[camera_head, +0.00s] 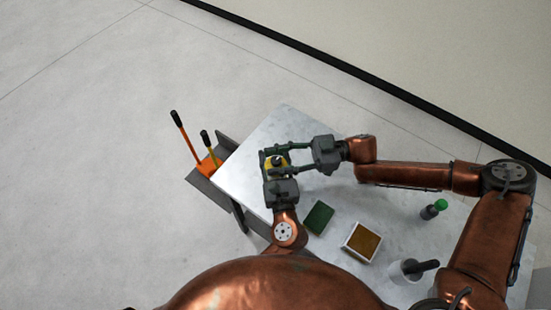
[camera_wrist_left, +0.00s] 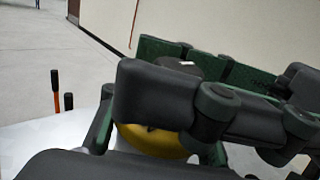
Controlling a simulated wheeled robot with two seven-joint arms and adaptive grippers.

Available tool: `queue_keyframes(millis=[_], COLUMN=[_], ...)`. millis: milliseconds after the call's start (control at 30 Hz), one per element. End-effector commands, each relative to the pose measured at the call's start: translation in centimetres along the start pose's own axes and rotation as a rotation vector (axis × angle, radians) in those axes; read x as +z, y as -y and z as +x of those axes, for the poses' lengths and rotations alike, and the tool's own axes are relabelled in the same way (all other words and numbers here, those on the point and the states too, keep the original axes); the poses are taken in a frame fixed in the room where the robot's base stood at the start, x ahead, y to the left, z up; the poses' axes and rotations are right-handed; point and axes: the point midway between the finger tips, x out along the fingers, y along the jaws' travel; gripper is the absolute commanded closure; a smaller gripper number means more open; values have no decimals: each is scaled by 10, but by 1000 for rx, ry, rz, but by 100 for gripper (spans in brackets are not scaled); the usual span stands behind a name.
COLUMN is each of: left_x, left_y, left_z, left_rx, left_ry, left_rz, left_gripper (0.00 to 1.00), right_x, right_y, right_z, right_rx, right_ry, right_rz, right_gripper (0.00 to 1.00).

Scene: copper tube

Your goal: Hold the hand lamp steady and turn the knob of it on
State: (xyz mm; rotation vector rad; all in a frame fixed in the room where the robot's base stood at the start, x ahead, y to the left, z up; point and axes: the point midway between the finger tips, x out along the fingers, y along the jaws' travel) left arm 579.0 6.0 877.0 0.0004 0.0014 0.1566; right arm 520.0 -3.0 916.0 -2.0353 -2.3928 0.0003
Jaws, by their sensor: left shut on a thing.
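The hand lamp (camera_head: 269,167), yellow with a dark knob on top, stands near the table's left end, largely covered by my grippers. Its yellow body shows low in the left wrist view (camera_wrist_left: 153,142), and a dark round part, likely the knob (camera_wrist_left: 178,66), shows above. My left gripper (camera_head: 276,172) reaches in from the near side and is shut around the lamp body. My right gripper (camera_head: 279,158) comes from the right, its two fingers apart on either side of the lamp's top. Whether a finger touches the knob cannot be told.
A green sponge-like block (camera_head: 318,217), a white-edged box with a brown top (camera_head: 362,242), a green-capped bottle (camera_head: 434,209) and a grey cup (camera_head: 404,270) stand on the table (camera_head: 232,172). Orange- and yellow-handled tools (camera_head: 186,138) stick up off its left edge.

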Motion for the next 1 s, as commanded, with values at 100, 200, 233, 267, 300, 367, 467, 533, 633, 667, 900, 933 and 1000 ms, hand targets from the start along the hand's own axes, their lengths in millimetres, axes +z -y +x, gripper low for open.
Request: queue_keyframes(millis=[100,200,233,267,300,367,467,533,633,667,900,933,1000], left_x=[0,0,0,0,0,0,0,0,0,0,0,0,0], left_y=[0,0,0,0,0,0,0,0,0,0,1,1,2], left_z=[0,0,0,0,0,0,0,0,0,-1,-1,-1,-1], left_rx=[0,0,0,0,0,0,0,-1,-1,-1,-2,-3,-3], left_ry=[0,0,0,0,0,0,0,1,1,1,1,1,1], left_rz=[1,1,1,1,1,1,1,1,1,1,1,0,0], left_gripper=[100,100,100,100,100,100,100,100,100,100,100,100,100], right_x=[0,0,0,0,0,0,0,0,0,0,1,1,1], right_y=[0,0,0,0,0,-1,-1,-2,-2,-2,-2,-2,-2], right_z=[0,0,0,0,-1,-1,-1,-1,-1,-2,-2,-2,-2], right_rx=[0,0,0,0,1,1,3,4,5,7,99,117,157], right_ry=[0,0,0,0,0,0,1,1,1,1,-5,-5,-5], right_rz=[0,0,0,0,0,0,0,-1,-1,-1,3,4,5], right_gripper=[70,76,78,80,83,87,94,99,100,100,100,100,100])
